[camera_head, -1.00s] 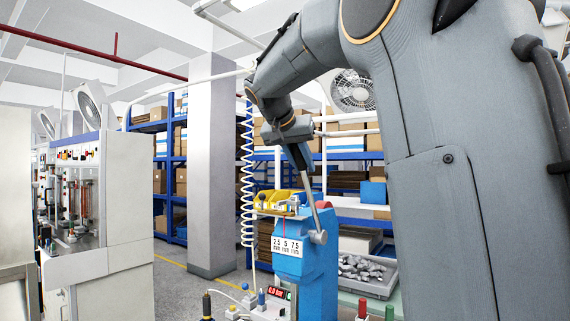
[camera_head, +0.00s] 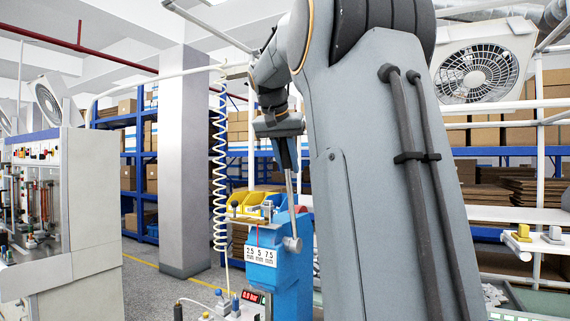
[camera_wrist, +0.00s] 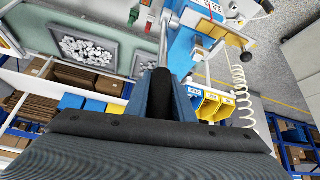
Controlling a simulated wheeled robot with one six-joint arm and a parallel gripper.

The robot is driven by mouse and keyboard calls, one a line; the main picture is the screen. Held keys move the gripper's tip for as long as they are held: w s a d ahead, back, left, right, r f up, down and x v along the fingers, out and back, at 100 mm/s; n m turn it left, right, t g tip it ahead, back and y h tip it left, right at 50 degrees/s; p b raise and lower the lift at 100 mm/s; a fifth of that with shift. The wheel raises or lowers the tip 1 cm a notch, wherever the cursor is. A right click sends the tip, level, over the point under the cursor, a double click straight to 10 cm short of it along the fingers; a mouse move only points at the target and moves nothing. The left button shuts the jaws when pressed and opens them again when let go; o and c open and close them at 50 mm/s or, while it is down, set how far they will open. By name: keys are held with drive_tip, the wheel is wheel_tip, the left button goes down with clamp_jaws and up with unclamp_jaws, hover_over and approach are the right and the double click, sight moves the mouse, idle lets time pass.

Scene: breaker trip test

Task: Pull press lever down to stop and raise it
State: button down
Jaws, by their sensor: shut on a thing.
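The blue press (camera_head: 277,272) stands low in the middle of the head view, with a white plate marked 2.5, 5 and 7.5 mm on its front. Its lever (camera_head: 290,208) is a grey rod rising nearly upright from a round pivot on the press's right side. In the wrist view, my gripper (camera_wrist: 160,90) is shut around the near end of the lever (camera_wrist: 163,45), which runs away to the pivot.
Yellow and blue bins (camera_head: 248,201) sit behind the press. A coiled white hose (camera_head: 219,170) hangs at its left. A red display (camera_head: 252,297) and small knobs stand at its foot. In the wrist view, a grey tray of metal parts (camera_wrist: 88,52) lies left of the lever.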

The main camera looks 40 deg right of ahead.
sight(282, 140)
drive_tip(key=c, duration=1.5)
unclamp_jaws()
drive_tip(key=shift+w+d, duration=0.1)
drive_tip(key=shift+c, duration=0.2)
drive_tip(key=shift+b+v, duration=1.25)
drive_tip(key=shift+v, duration=2.7)
